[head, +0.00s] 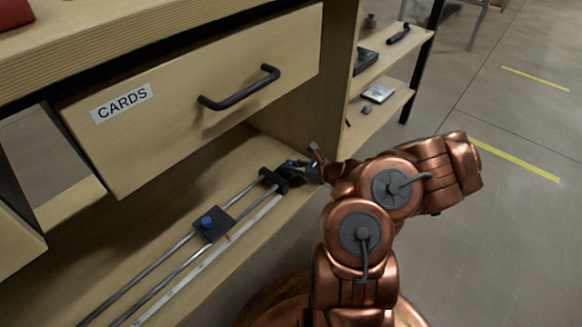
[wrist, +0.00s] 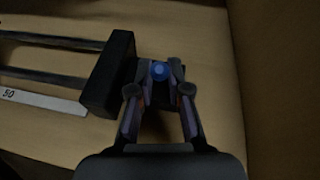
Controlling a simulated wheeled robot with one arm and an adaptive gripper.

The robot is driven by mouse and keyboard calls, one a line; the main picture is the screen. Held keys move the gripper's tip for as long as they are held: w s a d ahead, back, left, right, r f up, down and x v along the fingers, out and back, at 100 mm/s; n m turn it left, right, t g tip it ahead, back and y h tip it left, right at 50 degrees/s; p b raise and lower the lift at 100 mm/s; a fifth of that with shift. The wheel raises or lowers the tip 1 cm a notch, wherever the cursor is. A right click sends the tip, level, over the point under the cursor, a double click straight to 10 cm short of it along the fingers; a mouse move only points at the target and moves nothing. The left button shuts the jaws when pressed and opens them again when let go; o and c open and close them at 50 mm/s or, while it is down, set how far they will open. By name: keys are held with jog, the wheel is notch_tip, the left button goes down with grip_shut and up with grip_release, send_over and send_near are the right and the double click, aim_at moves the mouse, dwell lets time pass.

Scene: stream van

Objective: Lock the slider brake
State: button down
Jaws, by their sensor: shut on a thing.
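In the head view my gripper (head: 297,168) is small and dark.
A drawer labelled CARDS (head: 200,100) with a dark handle (head: 240,88) hangs above the slider. A pale scale strip (head: 208,260) runs along the rails. A wooden side panel stands behind my gripper. Open shelves (head: 385,104) hold small items at the back right.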

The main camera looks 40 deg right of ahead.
jog(key=c, duration=1.1)
grip_release()
jog(key=shift+s, duration=0.15)
jog(key=v, duration=1.1)
jog(key=shift+s+r, duration=0.25)
jog(key=shift+s, duration=0.1)
jog(key=shift+d, duration=0.15)
